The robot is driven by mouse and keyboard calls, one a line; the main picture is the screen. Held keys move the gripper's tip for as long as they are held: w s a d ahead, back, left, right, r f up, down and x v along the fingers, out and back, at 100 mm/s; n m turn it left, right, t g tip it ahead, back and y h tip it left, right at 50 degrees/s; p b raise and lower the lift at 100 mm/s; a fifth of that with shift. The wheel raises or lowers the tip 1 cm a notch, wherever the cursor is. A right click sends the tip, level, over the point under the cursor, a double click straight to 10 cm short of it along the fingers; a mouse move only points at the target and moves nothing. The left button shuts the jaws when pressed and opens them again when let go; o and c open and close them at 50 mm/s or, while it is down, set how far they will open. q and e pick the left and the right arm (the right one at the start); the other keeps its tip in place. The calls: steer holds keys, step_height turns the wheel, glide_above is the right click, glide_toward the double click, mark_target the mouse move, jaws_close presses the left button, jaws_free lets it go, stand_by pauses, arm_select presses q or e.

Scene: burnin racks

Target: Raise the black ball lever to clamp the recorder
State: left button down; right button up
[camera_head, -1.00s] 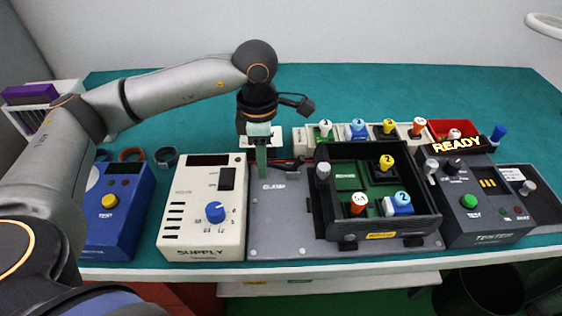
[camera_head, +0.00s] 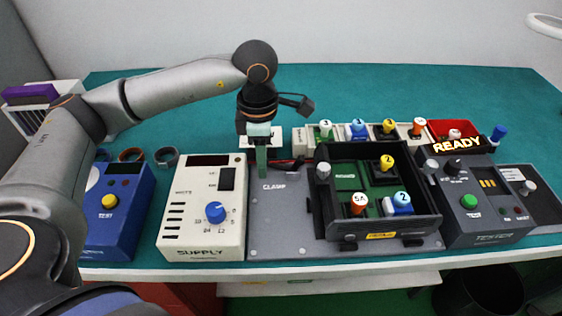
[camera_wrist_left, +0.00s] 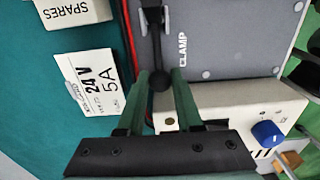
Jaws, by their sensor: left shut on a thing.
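The black ball lever (camera_wrist_left: 155,35) shows in the left wrist view, its round ball end between the green fingertips of my left gripper (camera_wrist_left: 160,80). The gripper is shut on the ball. In the head view my left gripper (camera_head: 262,172) points down at the back left corner of the grey plate marked CLAMP (camera_head: 280,228); the fingers mostly hide the ball there. A black open-topped box (camera_head: 382,222), apparently the recorder, sits on the plate's right part with several coloured, numbered plugs inside. My right gripper is not in view.
The cream SUPPLY box (camera_head: 190,235) stands close left of the plate, a blue box (camera_head: 125,225) beyond it. The grey tester (camera_head: 480,225) with a lit READY sign is at the right. A row of plugs stands behind the box. The teal table (camera_head: 400,95) is clear at the back.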

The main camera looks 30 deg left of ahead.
mark_target(292, 169)
arm_select(q)
steer(key=shift+r, duration=0.2)
steer(key=shift+w+d+r+p, duration=0.15)
steer(key=shift+d+r+p, duration=0.1)
steer(key=shift+r, duration=0.15)
steer(key=shift+w+d+r+p, duration=0.15)
steer(key=shift+r+p, duration=0.05)
steer(key=shift+r, duration=0.15)
steer(key=shift+w+d+r+p, duration=0.3)
steer(key=shift+d+r, duration=0.2)
steer(key=shift+r, duration=0.05)
steer(key=shift+d, duration=0.1)
steer(key=shift+w+d+r, duration=0.15)
steer(key=shift+d+r, duration=0.05)
steer(key=shift+r, duration=0.05)
steer(key=shift+w+d+r+p, duration=0.15)
steer(key=shift+w+d+r, duration=0.1)
steer(key=shift+d, duration=0.15)
steer(key=shift+w+d+r+p, duration=0.1)
steer(key=shift+w+d+p, duration=0.1)
steer(key=shift+d, duration=0.2)
steer(key=shift+w+d, duration=0.1)
steer(key=shift+d, duration=0.15)
steer(key=shift+w+d, duration=0.25)
steer(key=shift+d, duration=0.1)
